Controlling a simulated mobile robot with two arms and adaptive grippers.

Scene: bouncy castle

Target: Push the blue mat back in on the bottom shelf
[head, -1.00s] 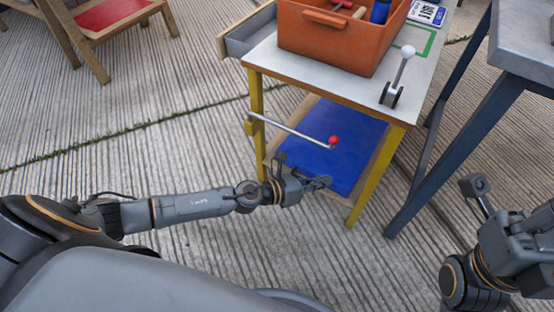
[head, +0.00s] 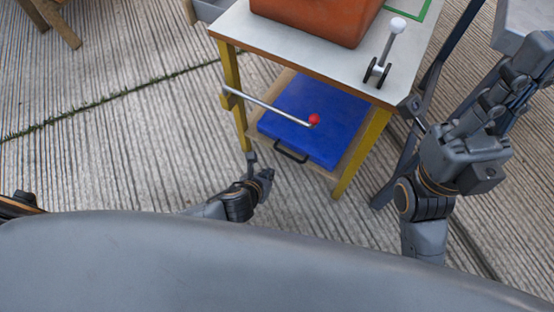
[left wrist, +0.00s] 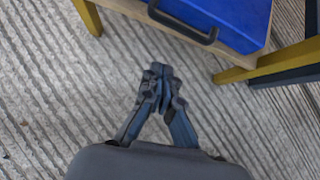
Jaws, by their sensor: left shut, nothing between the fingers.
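The blue mat (head: 330,108) lies on the wooden bottom shelf (head: 337,177) of the yellow-legged table, its front near the shelf's front edge. A black handle (head: 291,152) projects from its front. Mat (left wrist: 222,15) and handle (left wrist: 182,27) also show in the left wrist view, cut off at the top. My left gripper (head: 258,166) is shut and empty in front of the shelf, apart from the mat. Its closed fingers show in the left wrist view (left wrist: 160,72). My right arm is folded up at the right; its finger opening is unclear.
A metal bar with a red knob (head: 314,119) sticks out in front of the table (head: 290,48). An orange crate (head: 318,20) and a white-knobbed lever (head: 388,50) are on top.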

